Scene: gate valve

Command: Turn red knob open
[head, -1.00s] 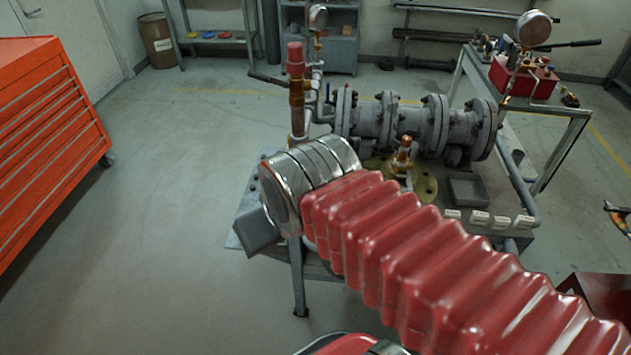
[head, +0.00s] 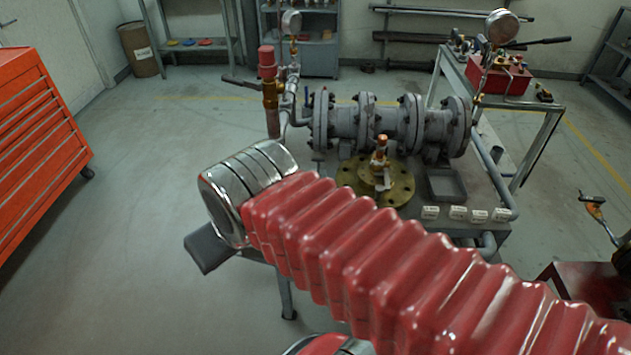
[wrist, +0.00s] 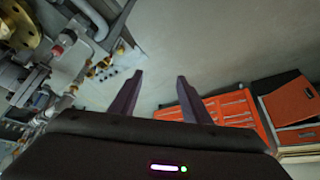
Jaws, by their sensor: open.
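A red cylindrical cap (head: 267,60) tops an upright brass and red pipe at the left end of the grey flanged pipe assembly (head: 385,125) in the head view. I cannot tell for sure whether it is the red knob. A small red part (wrist: 58,50) shows among pipes at the upper left of the wrist view. My gripper (wrist: 160,79) is open and empty, its two dark fingers pointing over bare floor, to the right of the bench.
The bench (head: 477,232) carries a brass flange (head: 405,190), a grey tray (head: 446,186) and several white labels. An orange tool chest (head: 40,140) stands at left, also in the wrist view (wrist: 228,107). Open floor lies between chest and bench.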

